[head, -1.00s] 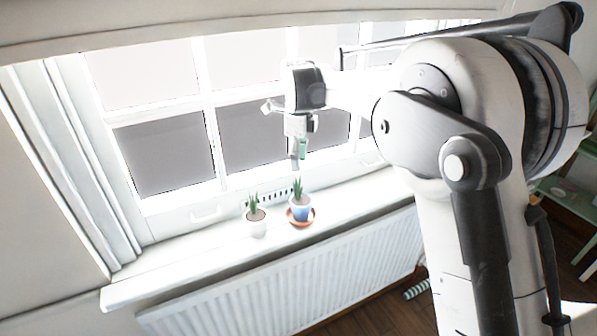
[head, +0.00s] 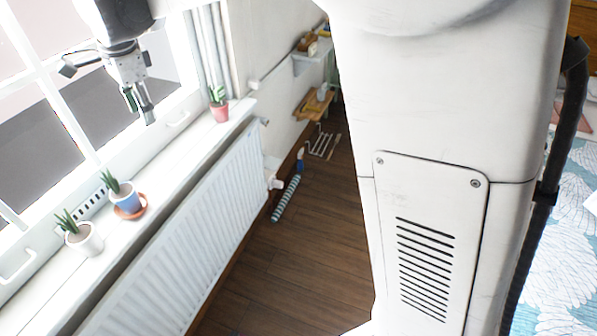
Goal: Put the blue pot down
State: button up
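The blue pot (head: 128,200), with a small green spiky plant, stands upright on a terracotta saucer (head: 141,212) on the white window sill (head: 172,172). My gripper (head: 140,108) is up in front of the window, above the sill and clear of the blue pot. Its fingers look apart, with nothing seen between them.
A white pot (head: 86,241) with a similar plant stands close to the blue pot. A red pot (head: 219,110) with a plant stands at the sill's far end. A radiator (head: 205,218) is below the sill. Bare sill lies between the blue and red pots.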

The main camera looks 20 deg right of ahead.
jog(key=s+d+r+n+t, duration=0.3)
jog(key=s+d+n, duration=0.3)
jog(key=s+d, duration=0.9)
jog(key=s+d+f+n+t, duration=0.1)
jog(key=s+d+f+n, duration=0.2)
jog(key=s+d, duration=0.3)
jog(key=s+d+f+n+t, duration=0.1)
jog(key=s+d+f+n, duration=0.3)
jog(key=s+d, duration=0.3)
jog(key=shift+s+f+t+h, duration=0.3)
jog(key=shift+f+h, duration=0.05)
jog(key=shift+h, duration=0.05)
jog(key=shift+f, duration=0.1)
notch_tip(320, 180, down, 5)
jog(key=b, duration=0.5)
